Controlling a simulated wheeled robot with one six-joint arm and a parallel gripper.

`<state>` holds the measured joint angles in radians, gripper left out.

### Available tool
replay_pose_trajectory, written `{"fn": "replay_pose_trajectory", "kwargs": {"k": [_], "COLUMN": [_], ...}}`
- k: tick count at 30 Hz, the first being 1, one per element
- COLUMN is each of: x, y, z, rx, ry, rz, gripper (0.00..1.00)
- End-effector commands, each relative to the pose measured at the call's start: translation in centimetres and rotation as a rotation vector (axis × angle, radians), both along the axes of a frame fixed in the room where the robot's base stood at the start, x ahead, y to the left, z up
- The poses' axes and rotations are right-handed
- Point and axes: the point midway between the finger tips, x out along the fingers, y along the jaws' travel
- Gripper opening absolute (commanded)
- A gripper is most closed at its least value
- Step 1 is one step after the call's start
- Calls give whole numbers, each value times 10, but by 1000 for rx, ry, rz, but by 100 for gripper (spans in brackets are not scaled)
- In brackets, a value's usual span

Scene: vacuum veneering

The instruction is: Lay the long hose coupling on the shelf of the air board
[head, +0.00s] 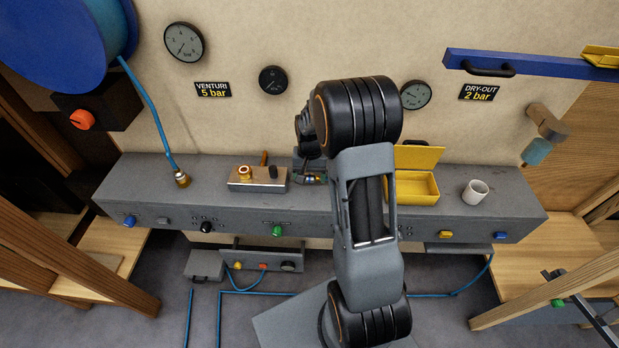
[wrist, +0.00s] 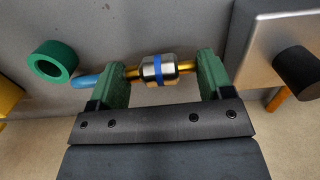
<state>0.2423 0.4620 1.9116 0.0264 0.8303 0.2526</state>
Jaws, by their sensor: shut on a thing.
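The air board's long grey shelf (head: 130,175) runs along the wall in the head view, and its grey surface (wrist: 165,30) lies behind the fingers in the wrist view. My gripper (wrist: 165,85) has green fingers and is shut on the long hose coupling (wrist: 152,71), a silver body with a blue band and brass ends, held lengthwise between them. In the head view my gripper (head: 311,178) is low at the middle of the shelf, partly hidden by my arm. Whether the coupling touches the shelf cannot be told.
A metal block (head: 243,180) with a brass fitting and a dark knob (wrist: 296,68) stands close by. A green ring (wrist: 52,61) and a blue piece (wrist: 88,81) lie at the other side.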

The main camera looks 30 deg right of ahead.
Motion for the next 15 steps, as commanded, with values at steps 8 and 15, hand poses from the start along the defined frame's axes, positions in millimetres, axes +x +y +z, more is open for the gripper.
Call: {"fn": "replay_pose_trajectory", "kwargs": {"k": [8,15], "x": [0,0], "y": [0,0], "z": [-14,-19], "rx": [0,0], "ry": [-1,0], "rz": [1,0], "gripper": [38,38]}}
